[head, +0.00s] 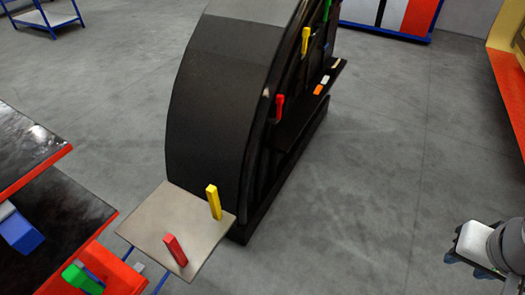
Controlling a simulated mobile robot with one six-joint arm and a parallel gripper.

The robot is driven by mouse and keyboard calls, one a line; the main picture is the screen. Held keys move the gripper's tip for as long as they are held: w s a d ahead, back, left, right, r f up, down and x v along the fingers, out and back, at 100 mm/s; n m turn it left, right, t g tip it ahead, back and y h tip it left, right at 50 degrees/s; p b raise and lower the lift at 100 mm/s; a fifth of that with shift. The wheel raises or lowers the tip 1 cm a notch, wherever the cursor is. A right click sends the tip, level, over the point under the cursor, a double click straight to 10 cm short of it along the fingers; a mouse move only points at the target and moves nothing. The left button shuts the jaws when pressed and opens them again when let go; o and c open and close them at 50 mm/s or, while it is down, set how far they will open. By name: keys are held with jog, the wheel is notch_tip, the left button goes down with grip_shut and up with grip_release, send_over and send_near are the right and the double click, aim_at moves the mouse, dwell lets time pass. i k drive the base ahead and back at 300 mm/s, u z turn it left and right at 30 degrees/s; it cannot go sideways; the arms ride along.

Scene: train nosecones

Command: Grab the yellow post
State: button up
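A yellow post (213,203) stands upright, leaning slightly, on a beige square plate (160,215) at the lower middle left of the head view. A shorter red post (175,250) stands on the same plate, in front and to the left of it. My gripper (462,262) is at the lower right edge, far from the yellow post, with a wide stretch of floor and no contact. Its dark fingers are only partly visible beside my white and grey arm end, so its opening is unclear.
A large black curved nosecone (220,95) stands directly behind the plate. It carries a red handle (279,105) and a yellow handle (305,40). A red-edged bench (65,225) with a green object (82,278) is at left. The grey floor (380,180) at right is clear.

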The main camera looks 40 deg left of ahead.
aim_at(212, 195)
jog(key=z, duration=0.05)
jog(key=i, duration=2.15)
jog(key=u, duration=0.05)
jog(key=k, duration=0.1)
jog(key=u, duration=3.75)
jog(key=i, duration=1)
jog(key=u, duration=0.05)
